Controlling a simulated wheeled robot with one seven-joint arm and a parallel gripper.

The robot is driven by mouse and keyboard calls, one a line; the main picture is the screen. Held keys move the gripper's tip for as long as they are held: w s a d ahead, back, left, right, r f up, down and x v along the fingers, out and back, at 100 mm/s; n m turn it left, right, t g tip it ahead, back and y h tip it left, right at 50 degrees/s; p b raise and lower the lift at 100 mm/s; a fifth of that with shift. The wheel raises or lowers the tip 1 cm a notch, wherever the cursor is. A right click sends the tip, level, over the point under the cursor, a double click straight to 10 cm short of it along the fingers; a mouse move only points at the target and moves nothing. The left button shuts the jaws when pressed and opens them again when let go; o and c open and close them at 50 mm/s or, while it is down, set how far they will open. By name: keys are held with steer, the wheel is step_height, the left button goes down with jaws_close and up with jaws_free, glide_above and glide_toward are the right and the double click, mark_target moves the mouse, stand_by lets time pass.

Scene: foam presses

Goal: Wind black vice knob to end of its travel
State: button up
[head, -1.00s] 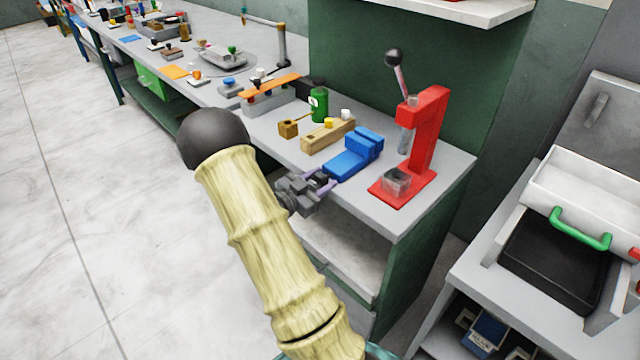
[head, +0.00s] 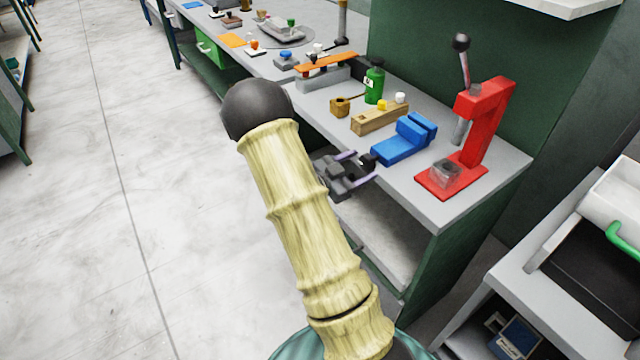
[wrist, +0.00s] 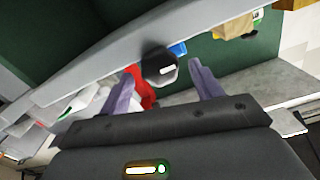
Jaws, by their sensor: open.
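The blue vice (head: 405,140) stands on the grey bench near its front edge. Its black knob (head: 367,160) faces the front edge, at the vice's near left end. In the wrist view the black knob (wrist: 159,67) shows between the two purple fingers, with a bit of the blue vice (wrist: 178,49) behind it. My gripper (head: 362,167) is open, with its fingers on either side of the knob. In the wrist view my gripper (wrist: 165,85) shows gaps between the knob and both fingers; whether the fingertips reach past the knob is hard to tell.
A red press (head: 480,130) with a lever stands right of the vice. A wooden block (head: 380,118) and a green bottle (head: 374,86) stand left and behind. The bench's front edge (head: 415,203) runs close under my gripper. The floor in front is clear.

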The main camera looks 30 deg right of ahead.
steer(key=s+a, duration=0.1)
steer(key=a, duration=1.3)
steer(key=shift+a, duration=0.1)
steer(key=w+a+n+t+y, duration=0.3)
steer(key=w+n+t+y, duration=0.3)
steer(key=w+t+y, duration=0.15)
steer(key=s+a+n+y, duration=0.2)
steer(key=a+n+y, duration=0.4)
steer(key=a+y, duration=0.15)
steer(key=s+a+r+n+g+y, duration=0.1)
steer(key=s+n+g+y, duration=0.2)
steer(key=s, duration=0.5)
steer(key=s+a+r+n+g, duration=0.1)
steer(key=s+n+g, duration=0.25)
steer(key=s, duration=0.45)
step_height(320, 180, up, 16)
steer(key=n+p, duration=0.1)
steer(key=p, duration=1.5)
steer(key=shift+s+d, duration=0.35)
steer(key=shift+s, duration=0.05)
